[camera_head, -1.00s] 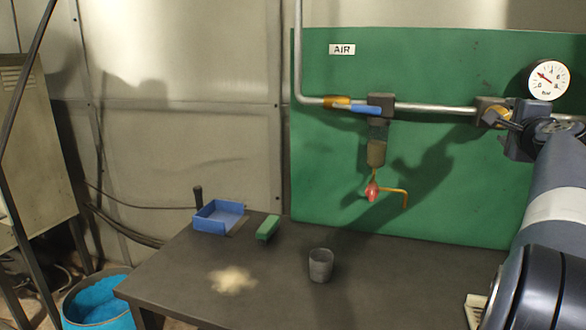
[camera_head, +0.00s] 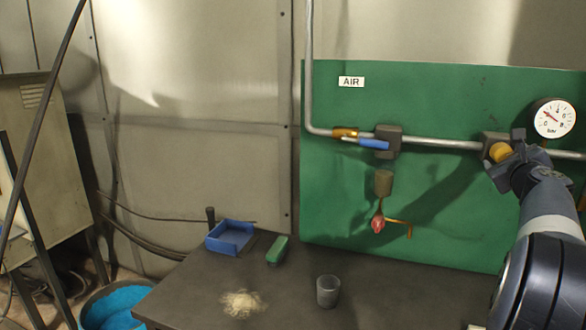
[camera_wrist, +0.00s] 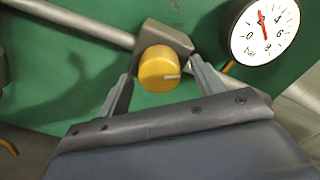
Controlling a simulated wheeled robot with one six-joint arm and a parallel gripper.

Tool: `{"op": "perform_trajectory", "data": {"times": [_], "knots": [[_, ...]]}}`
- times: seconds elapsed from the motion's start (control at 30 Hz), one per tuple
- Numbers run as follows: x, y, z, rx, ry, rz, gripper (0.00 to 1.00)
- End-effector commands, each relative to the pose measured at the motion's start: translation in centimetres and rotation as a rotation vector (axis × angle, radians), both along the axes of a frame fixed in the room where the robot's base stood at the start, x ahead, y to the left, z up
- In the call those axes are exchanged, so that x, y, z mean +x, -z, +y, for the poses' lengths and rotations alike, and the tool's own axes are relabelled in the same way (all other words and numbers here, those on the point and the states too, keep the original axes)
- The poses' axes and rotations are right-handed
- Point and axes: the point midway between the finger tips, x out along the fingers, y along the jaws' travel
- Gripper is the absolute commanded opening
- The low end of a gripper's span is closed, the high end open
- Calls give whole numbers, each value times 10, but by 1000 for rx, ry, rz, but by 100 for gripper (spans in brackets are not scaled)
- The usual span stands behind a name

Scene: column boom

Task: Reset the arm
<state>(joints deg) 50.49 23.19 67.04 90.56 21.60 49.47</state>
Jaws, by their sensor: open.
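My gripper (camera_head: 507,158) is at the right side of the green panel, by a yellow knob (camera_head: 500,151) on a dark fitting on the pipe. In the wrist view, my gripper (camera_wrist: 162,72) is open, with one finger on each side of the yellow knob (camera_wrist: 158,70) in the picture. The knob has a pale mark on its right side. I cannot tell whether the fingers touch the knob or how far they reach along it. My arm comes in from the lower right and hides part of the panel.
A pressure gauge (camera_head: 554,118) sits close right of my gripper. A pipe with a blue lever (camera_head: 374,143) crosses the green panel (camera_head: 440,95); a red fitting (camera_head: 377,223) hangs below. The dark table bears a grey cup (camera_head: 328,291), pale powder (camera_head: 242,303), blue tray (camera_head: 230,238) and green block (camera_head: 278,250).

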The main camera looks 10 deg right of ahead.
Motion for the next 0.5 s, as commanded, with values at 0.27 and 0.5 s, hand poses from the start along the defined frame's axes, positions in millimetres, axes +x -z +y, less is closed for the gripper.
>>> {"op": "perform_trajectory", "data": {"times": [0.27,0.5], "knots": [[1,-5,1,261,-1,-142,64],[1,-4,1,458,0,-251,64]]}}
